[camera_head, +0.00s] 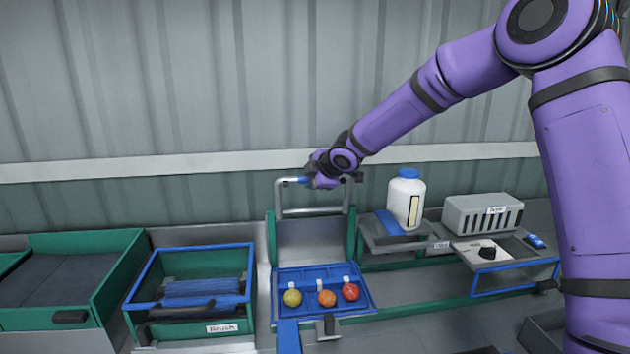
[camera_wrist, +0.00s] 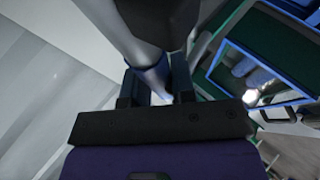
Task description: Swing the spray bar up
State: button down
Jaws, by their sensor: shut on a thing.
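The spray bar (camera_head: 279,200) is a grey tubular frame at the back of the middle station, between green side posts. It stands raised, with its top rail level with my gripper and a lower crossbar beneath. My gripper (camera_head: 308,180) is shut on the top rail, at a blue sleeve that shows just left of the jaws. In the wrist view, my gripper (camera_wrist: 156,88) has its two dark fingers on either side of the grey bar with the blue sleeve (camera_wrist: 150,78). The jaws hide part of the rail.
Below the bar, a blue tray (camera_head: 322,275) holds a yellow, an orange and a red tomato. A green bin (camera_head: 138,290) with blue rim stands left. A white bottle (camera_head: 405,203) with blue cap and a grey slotted box (camera_head: 482,214) stand right. The wall is close behind.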

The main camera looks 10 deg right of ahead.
jog(key=shift+w+r, duration=0.1)
dwell(0.3)
jog(key=c, duration=1)
grip_release()
jog(key=shift+o, duration=0.2)
jog(key=v, duration=1)
jog(key=shift+d+r, duration=0.15)
jog(key=shift+r, duration=0.05)
jog(key=shift+s, duration=0.3)
